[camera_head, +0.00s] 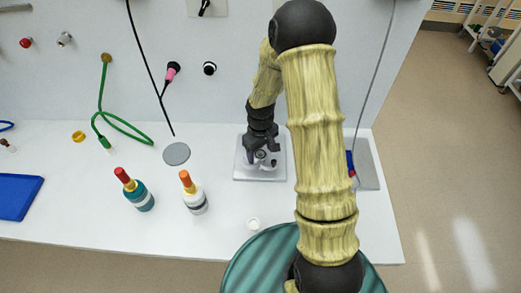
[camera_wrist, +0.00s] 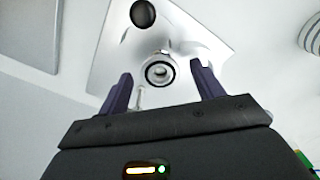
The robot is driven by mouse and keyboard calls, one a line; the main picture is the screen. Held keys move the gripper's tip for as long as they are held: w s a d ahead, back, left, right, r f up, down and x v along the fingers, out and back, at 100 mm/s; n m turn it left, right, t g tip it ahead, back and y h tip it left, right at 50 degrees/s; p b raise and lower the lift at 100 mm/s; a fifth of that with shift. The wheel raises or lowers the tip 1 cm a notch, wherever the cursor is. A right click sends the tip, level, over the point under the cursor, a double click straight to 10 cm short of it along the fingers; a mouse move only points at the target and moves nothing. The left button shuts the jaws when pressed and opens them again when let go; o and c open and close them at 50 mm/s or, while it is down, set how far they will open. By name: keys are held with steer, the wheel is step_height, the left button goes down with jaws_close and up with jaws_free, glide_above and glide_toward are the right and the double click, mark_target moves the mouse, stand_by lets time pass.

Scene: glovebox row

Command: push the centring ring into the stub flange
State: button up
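My gripper (camera_head: 261,153) points down over a pale square plate (camera_head: 245,174) on the white bench. In the wrist view my gripper (camera_wrist: 162,70) has its two dark fingers wide apart, with nothing held between them. Beyond the fingertips, a round metal flange opening with a dark ring (camera_wrist: 160,82) around a pale centre shows on the plate. This looks like the stub flange with the centring ring at its mouth. I cannot tell how deep the ring sits. In the head view my gripper mostly hides the fitting.
A teal bottle (camera_head: 140,197) and a white bottle with an orange tip (camera_head: 195,201) stand left of the plate. A grey disc (camera_head: 176,153) and a small white round piece (camera_head: 253,224) lie nearby. A green hose (camera_head: 126,128) hangs at the left. A grey panel (camera_head: 368,170) lies right.

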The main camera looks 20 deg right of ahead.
mark_target(261, 155)
steer(key=shift+r, duration=0.1)
step_height(261, 155, up, 17)
steer(key=b, duration=0.1)
stand_by(0.7)
steer(key=shift+r, duration=0.1)
stand_by(0.6)
steer(key=s+f+m+t, duration=0.1)
steer(key=s+m, duration=0.4)
steer(key=s, duration=0.9)
steer(key=shift+s+f+t, duration=0.15)
steer(key=shift+f+t, duration=0.15)
steer(key=shift+t, duration=0.5)
